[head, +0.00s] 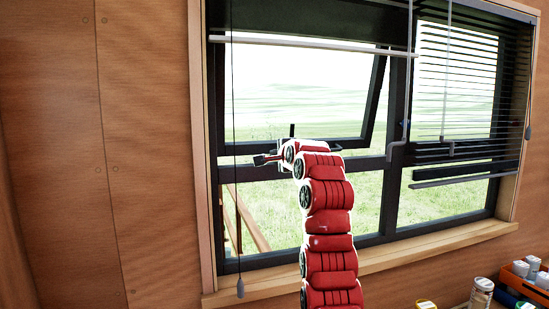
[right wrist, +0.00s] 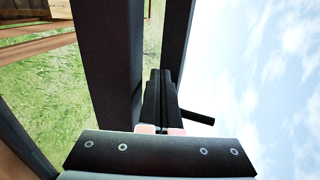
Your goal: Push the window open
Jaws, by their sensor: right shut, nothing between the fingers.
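The window (head: 372,190) has a dark frame set in a light wooden surround. Its upper left sash (head: 375,95) stands tilted outward at the bottom, with a gap between it and the fixed frame. My right gripper (head: 258,160) is shut and empty, at the lower edge of that sash and in front of the frame's crossbar. In the right wrist view the closed fingers (right wrist: 160,78) lie close to two dark frame bars (right wrist: 105,60); I cannot tell whether they touch. A short black handle (right wrist: 197,116) shows beside the fingers. My left gripper is out of view.
A blind (head: 470,90) with slats hangs over the right pane, and a raised blind tops the left one. A cord (head: 233,130) hangs at the left. The wooden sill (head: 420,246) is clear. Jars (head: 482,292) and an orange caddy (head: 528,282) stand at the lower right.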

